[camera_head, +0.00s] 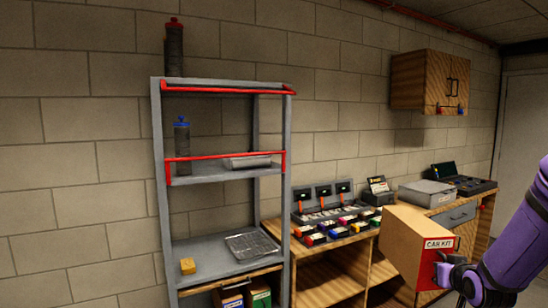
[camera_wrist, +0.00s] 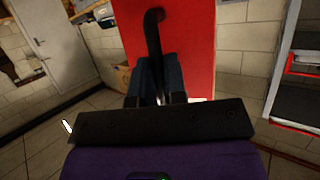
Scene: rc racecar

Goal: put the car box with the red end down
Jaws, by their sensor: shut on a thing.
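The car box (camera_head: 400,244) is a large tan box, with a "CAR KIT" label on its red end (camera_head: 427,268). My gripper (camera_head: 446,274) is at that red end, in the lower right of the head view. In the wrist view the red end (camera_wrist: 190,35) fills the upper middle, with a black handle (camera_wrist: 153,40) on it. My gripper (camera_wrist: 160,88) is shut on this handle. The red end faces my gripper sideways and the box is held up in front of the workbench. The lower part of the box is partly hidden by my arm.
A grey shelf rack (camera_head: 157,190) with red rails stands left. Its lowest visible shelf holds a blue-ended box (camera_head: 231,300) and a green-ended box (camera_head: 260,298). A cabinet (camera_head: 415,80) hangs on the wall.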

